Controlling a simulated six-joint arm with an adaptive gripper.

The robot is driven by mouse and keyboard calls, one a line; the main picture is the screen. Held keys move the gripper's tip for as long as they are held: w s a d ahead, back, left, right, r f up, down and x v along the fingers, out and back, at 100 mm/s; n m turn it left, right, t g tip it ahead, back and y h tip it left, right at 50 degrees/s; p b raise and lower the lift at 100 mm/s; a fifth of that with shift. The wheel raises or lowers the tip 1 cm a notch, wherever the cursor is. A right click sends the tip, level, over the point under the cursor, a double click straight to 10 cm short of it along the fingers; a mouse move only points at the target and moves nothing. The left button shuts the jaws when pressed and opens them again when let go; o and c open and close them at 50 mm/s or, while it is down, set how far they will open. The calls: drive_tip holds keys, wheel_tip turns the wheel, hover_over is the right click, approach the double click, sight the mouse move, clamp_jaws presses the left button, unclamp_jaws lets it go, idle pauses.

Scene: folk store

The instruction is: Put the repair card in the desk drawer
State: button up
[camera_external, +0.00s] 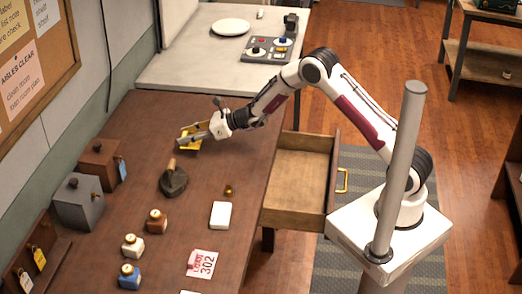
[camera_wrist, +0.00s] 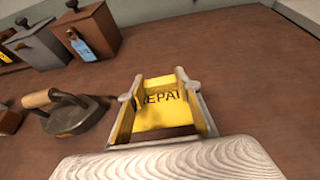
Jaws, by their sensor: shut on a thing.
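The yellow repair card (camera_wrist: 160,105), with part of the word "REPAIR" showing, is between the fingers of my gripper (camera_wrist: 168,100) in the wrist view. My gripper (camera_external: 190,136) is shut on the card (camera_external: 189,145) over the far part of the brown desk (camera_external: 150,115) in the external view. The lower part of the card's print is hidden or cut off. The desk drawer (camera_external: 301,180) is pulled open at the desk's right side, with a yellow handle (camera_external: 342,180). Its visible inside is empty. My gripper is to the left of the drawer.
A dark flat iron (camera_external: 173,182) stands close to my gripper. Two boxes, brown (camera_external: 102,165) and grey (camera_external: 78,203), stand by the wall. Several bottles, a white block (camera_external: 220,215) and a "302" card (camera_external: 202,264) lie nearer. A white counter (camera_external: 190,60) adjoins behind.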

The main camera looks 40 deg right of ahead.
sight(188, 144)
drive_tip(key=shift+f, duration=1.8)
drive_tip(key=shift+f, duration=0.2)
drive_tip(key=o, duration=0.9)
drive_tip(key=shift+c, duration=0.2)
drive_tip(key=shift+s+d, duration=0.1)
drive_tip(key=shift+v, duration=3.8)
drive_tip(key=shift+r, duration=0.1)
